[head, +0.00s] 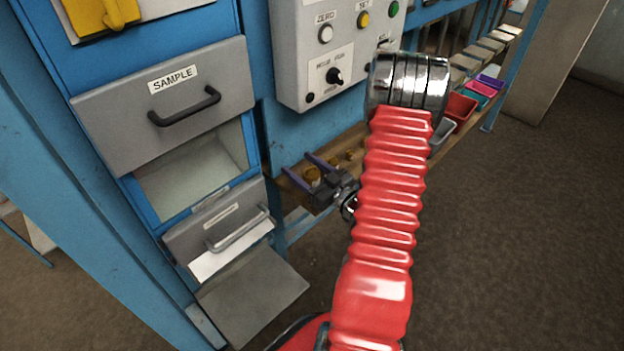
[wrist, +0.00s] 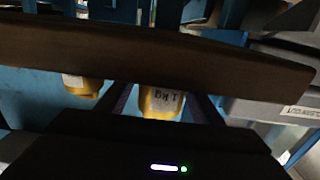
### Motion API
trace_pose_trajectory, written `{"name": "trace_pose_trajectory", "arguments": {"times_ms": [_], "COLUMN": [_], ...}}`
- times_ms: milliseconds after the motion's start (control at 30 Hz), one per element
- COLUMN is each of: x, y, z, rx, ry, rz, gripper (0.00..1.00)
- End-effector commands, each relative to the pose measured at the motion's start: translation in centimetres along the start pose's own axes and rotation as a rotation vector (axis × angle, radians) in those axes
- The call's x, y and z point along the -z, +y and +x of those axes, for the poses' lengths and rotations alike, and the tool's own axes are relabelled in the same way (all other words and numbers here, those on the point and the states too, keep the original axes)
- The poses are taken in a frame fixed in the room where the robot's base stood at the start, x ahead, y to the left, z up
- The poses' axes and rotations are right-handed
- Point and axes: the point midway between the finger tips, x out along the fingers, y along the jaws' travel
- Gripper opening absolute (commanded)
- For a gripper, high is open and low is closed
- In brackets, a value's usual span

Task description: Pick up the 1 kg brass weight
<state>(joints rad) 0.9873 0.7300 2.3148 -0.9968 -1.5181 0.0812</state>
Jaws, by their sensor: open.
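The 1 kg brass weight (wrist: 160,103) shows in the wrist view as a yellow cylinder with an upside-down "1 kg" label. Part of it is hidden behind a dark bar. My gripper (wrist: 163,98) is open, with one finger on each side of this weight; I cannot tell whether either finger touches it. In the head view my gripper (head: 298,163) reaches over the wooden shelf (head: 270,183), and a small brass weight (head: 313,173) shows between its fingers. Its label is too small to read there.
Another brass weight (wrist: 83,86) stands beside the labelled one. A dark bar (wrist: 150,55) crosses the wrist view. In the head view, a grey control box (head: 318,60) hangs above the shelf. Coloured bins (head: 480,90) lie right, and drawers (head: 165,105) left.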

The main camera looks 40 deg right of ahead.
Motion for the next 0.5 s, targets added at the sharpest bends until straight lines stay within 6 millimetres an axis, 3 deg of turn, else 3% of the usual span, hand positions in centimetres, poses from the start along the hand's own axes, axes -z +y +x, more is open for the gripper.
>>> {"name": "trace_pose_trajectory", "arguments": {"times_ms": [233,500], "x": [0.0,0.0], "y": [-0.01,-0.01], "z": [-0.01,-0.01], "rx": [0.0,0.0], "ry": [0.0,0.0], "rz": [0.0,0.0], "gripper": [0.6,0.41]}}
